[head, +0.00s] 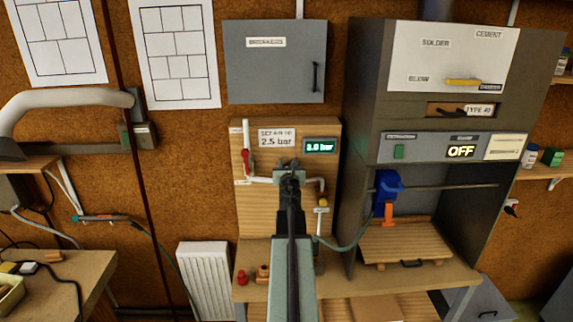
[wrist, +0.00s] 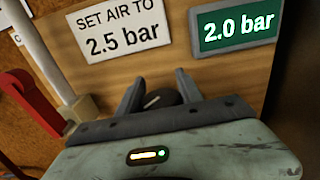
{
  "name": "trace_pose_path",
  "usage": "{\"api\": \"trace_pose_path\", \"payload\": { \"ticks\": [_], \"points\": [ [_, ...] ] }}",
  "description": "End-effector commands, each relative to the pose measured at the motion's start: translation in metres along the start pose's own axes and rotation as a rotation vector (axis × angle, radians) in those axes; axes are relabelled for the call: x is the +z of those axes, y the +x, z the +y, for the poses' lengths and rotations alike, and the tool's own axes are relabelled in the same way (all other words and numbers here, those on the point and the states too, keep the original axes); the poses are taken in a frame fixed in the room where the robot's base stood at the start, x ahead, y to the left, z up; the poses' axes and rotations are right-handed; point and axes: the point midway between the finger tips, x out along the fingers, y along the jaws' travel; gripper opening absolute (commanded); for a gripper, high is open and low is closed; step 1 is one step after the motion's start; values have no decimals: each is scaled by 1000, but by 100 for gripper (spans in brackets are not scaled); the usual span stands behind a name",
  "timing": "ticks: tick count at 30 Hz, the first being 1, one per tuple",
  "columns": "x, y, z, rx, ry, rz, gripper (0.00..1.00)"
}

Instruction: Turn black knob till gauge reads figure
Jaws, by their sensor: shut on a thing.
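The black knob (wrist: 160,98) shows between my gripper's two fingers in the wrist view. My gripper (wrist: 158,92) is shut on it, with one finger on each side. The gauge (wrist: 237,25) is a green display up and right of the knob and reads 2.0 bar. A white sign (wrist: 118,28) up and left reads "SET AIR TO 2.5 bar". In the head view, my gripper (head: 289,166) is at the wooden board, below the sign (head: 277,138) and the gauge (head: 320,146). My arm and gripper hide the knob there.
A red lever (wrist: 32,100) and a pale upright pipe stand left of my gripper. A yellow-knobbed valve (head: 322,203) and a green hose are to the right. A grey cabinet (head: 362,150) stands close on the right, and a white radiator (head: 207,280) at lower left.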

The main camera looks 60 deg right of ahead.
Motion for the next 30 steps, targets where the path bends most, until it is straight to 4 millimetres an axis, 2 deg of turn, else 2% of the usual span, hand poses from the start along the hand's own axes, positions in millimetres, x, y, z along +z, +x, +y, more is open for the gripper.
{"api": "trace_pose_path", "payload": {
  "ticks": [12, 30],
  "points": [
    [0, -1, -6, -223, 0, 0, 3],
    [0, -1, -9, -270, 0, 0, 3]
  ]
}}
